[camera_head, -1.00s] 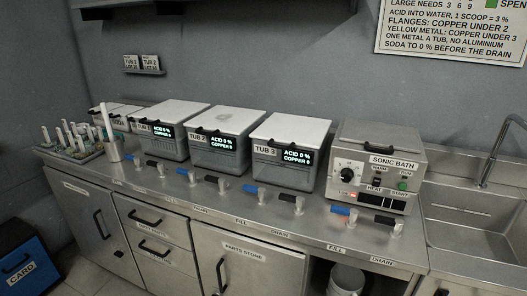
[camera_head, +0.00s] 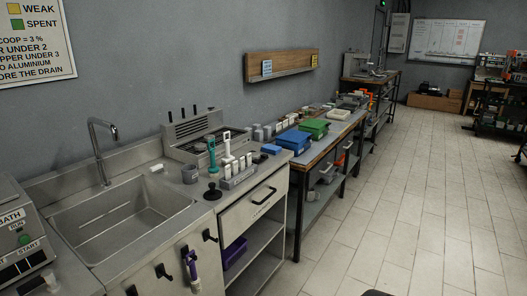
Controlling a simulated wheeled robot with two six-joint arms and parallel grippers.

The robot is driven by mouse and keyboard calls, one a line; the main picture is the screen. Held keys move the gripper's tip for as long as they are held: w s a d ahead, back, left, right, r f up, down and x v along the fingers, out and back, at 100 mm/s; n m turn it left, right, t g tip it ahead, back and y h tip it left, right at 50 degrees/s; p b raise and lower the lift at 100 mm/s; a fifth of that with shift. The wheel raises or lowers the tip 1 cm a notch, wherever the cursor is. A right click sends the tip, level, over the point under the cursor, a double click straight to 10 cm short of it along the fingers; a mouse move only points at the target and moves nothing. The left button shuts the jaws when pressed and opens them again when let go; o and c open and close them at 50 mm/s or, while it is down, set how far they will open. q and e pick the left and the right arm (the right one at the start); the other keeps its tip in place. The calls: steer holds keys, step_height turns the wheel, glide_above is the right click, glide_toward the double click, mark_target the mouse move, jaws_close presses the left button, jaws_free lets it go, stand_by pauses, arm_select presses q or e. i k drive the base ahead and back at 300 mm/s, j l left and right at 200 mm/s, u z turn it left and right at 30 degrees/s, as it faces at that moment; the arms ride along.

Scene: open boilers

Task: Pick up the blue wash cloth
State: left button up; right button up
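A small flat blue item (camera_head: 271,149), which looks like the blue wash cloth, lies on the steel counter near its right end. It is too small for me to be sure that it is cloth. It lies to the right of a rack of white-topped bottles (camera_head: 236,168) and just left of a blue box (camera_head: 294,140). Neither of my grippers shows in the head view.
A steel sink (camera_head: 120,220) with a tap (camera_head: 98,140) is at the left. A teal-handled brush (camera_head: 212,155) stands on the counter. A green box (camera_head: 314,128) sits on the bench beyond. A dark bit shows at the bottom edge. The tiled floor (camera_head: 410,210) at right is clear.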

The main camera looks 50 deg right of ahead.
mark_target(274, 150)
steer(key=z, duration=1.8)
steer(key=u, duration=2.4)
steer(key=z, duration=2.4)
steer(key=i+l, duration=0.2)
steer(key=i, duration=0.15)
steer(key=i+l, duration=0.25)
steer(key=i+u, duration=0.05)
